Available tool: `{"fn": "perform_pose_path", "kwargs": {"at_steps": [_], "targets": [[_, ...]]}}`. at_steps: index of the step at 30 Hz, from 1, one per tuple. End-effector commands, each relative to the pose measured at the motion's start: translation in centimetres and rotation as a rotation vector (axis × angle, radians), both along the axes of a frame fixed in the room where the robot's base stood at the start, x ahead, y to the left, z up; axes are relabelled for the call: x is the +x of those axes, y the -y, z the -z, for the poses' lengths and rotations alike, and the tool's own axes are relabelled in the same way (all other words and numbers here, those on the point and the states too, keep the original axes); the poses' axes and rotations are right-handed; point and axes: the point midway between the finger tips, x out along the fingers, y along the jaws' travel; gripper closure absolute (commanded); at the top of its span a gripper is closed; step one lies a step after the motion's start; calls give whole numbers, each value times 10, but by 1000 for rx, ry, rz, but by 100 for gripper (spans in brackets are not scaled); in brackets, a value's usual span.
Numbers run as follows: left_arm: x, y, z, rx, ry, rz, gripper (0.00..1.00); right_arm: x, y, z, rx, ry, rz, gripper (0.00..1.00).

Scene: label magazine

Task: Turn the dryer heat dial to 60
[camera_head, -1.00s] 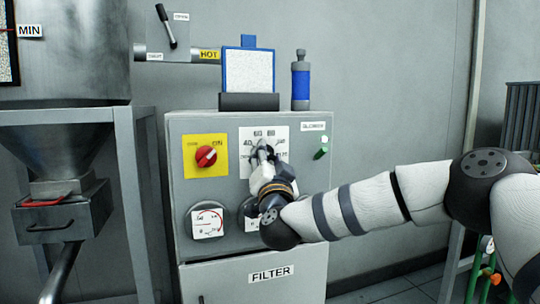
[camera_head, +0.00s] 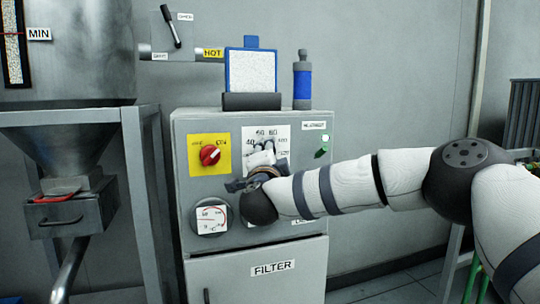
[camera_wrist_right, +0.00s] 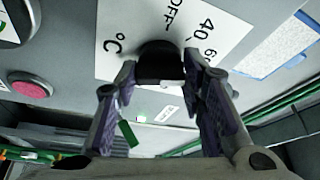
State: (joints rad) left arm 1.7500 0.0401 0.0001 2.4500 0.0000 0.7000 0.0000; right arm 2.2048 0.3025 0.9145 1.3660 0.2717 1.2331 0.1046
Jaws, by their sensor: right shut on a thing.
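The heat dial is a black knob (camera_wrist_right: 160,62) on a white scale plate (camera_wrist_right: 120,25) in the right wrist view. OFF, 40, a cut-off 6 and °C show around it. My right gripper (camera_wrist_right: 160,75) is shut on the knob, one finger at each side. In the head view the plate (camera_head: 281,131) is on the grey dryer cabinet (camera_head: 310,180), with 40, 60 and 80 along its top. My right gripper (camera_head: 262,157) covers the dial there. Which number the dial points at cannot be told. My left gripper is not in view.
A red rotary switch (camera_head: 210,155) on a yellow plate is left of the dial. A round gauge (camera_head: 211,217) is below it. A green lamp (camera_head: 325,138) is at the right. A blue-framed panel (camera_head: 250,72) and a blue-banded cylinder (camera_head: 302,80) stand on top.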

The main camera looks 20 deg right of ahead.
Motion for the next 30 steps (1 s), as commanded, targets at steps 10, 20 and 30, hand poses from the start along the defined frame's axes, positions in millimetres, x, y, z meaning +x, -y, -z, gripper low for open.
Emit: {"fn": "perform_pose_path", "kwargs": {"at_steps": [10,20,30], "targets": [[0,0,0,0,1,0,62,0,-1,0,12,-1,-3,91],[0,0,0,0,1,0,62,0,-1,0,11,-1,-2,43],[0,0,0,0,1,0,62,-16,-7,2,11,-2,-6,43]]}}
